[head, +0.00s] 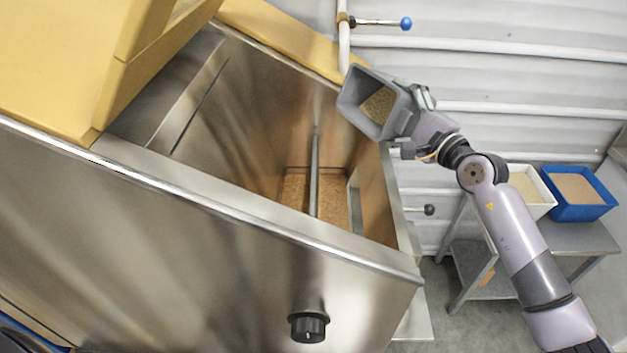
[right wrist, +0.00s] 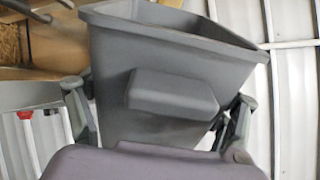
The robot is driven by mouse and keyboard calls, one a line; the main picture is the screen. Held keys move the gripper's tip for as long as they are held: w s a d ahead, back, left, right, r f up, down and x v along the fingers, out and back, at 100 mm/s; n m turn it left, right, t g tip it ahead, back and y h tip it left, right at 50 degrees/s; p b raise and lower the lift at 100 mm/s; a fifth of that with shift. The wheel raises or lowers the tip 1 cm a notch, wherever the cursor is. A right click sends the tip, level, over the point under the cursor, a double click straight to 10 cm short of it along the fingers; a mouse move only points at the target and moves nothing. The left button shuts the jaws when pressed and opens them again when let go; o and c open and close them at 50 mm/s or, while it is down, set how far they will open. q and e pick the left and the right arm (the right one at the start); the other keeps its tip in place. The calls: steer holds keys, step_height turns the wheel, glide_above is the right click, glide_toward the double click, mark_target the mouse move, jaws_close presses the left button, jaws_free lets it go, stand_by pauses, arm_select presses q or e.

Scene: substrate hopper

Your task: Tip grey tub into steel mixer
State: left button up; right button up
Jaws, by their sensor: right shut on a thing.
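The grey tub (head: 358,97) is held by my right gripper (head: 412,122) above the right end of the steel mixer (head: 230,215). The tub is tilted, its mouth turned left toward the mixer opening, and brown grainy material shows inside it. In the right wrist view the tub (right wrist: 150,50) fills the middle, with my gripper's fingers (right wrist: 160,120) on both sides of it. The mixer is open on top; brown material (head: 295,190) lies at its bottom beside an upright bar. My left gripper is not in view.
A white tub (head: 533,205) and a blue tub (head: 578,212) with material stand on a grey metal table (head: 560,240) at the right. A yellow housing (head: 70,60) covers the mixer's left end. A pipe with a blue-knobbed lever (head: 380,21) runs behind.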

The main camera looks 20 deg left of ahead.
mark_target(379, 129)
steer(key=n+b, duration=0.2)
steer(key=s+a+f+n+b, duration=0.1)
steer(key=n+b, duration=0.1)
steer(key=f+n+b, duration=0.1)
steer(key=n+b, duration=0.1)
steer(key=b, duration=0.1)
steer(key=shift+s+a, duration=0.3)
steer(key=shift+s, duration=0.05)
steer(key=shift+s+a+r+n+b, duration=0.2)
steer(key=shift+a+r+n+b, duration=0.15)
steer(key=shift+n+b, duration=0.35)
steer(key=shift+s+r+n, duration=0.2)
steer(key=shift+r+n, duration=0.05)
steer(key=shift+n, duration=0.05)
